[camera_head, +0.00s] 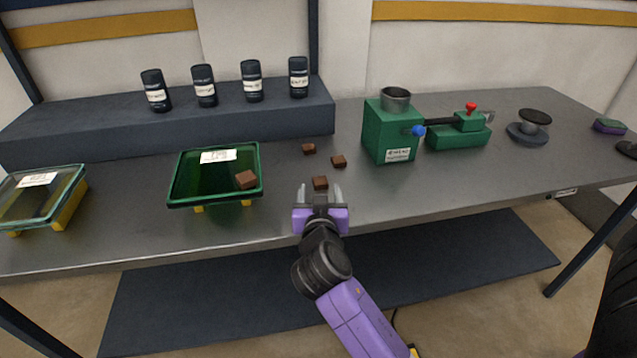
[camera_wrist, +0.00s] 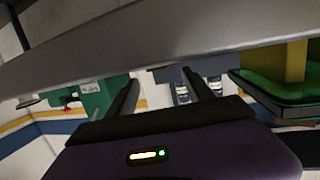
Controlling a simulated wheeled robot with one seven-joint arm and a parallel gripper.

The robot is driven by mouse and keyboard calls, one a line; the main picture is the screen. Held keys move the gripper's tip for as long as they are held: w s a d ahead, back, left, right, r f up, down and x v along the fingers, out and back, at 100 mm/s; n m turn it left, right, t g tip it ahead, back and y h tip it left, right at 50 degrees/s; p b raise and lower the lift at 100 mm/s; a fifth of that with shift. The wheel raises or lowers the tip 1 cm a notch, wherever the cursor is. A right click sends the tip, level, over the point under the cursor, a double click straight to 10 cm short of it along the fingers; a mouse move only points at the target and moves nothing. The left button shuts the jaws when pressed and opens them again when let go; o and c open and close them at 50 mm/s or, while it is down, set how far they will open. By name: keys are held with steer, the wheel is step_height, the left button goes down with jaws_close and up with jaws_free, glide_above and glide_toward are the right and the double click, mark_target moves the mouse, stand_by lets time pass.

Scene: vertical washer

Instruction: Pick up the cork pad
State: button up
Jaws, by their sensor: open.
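Several small brown blocks that look like cork pads are in the head view. One pad (camera_head: 320,182) lies near the front of the grey table, a second pad (camera_head: 339,160) lies behind it to the right, and a third pad (camera_head: 309,148) is farther back. Another pad (camera_head: 246,179) sits in the green tray (camera_head: 184,197). My gripper (camera_head: 320,190) is open, its fingers pointing toward the nearest pad, which shows between or just beyond them. Contact cannot be told. In the wrist view my gripper (camera_wrist: 159,82) shows empty fingers and no pad.
A green machine (camera_head: 388,135) with a metal cup and a handled green block (camera_head: 458,136) stand to the right. A clear-lidded tray (camera_head: 40,190) is at far left. Several dark bottles stand on the raised shelf (camera_head: 170,127) behind. The table (camera_head: 430,190) is clear at front right.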

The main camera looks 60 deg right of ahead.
mark_target(320, 183)
steer(key=x, duration=0.2)
steer(key=p+x, duration=0.1)
steer(key=x, duration=0.2)
steer(key=shift+f, duration=0.25)
jaws_close()
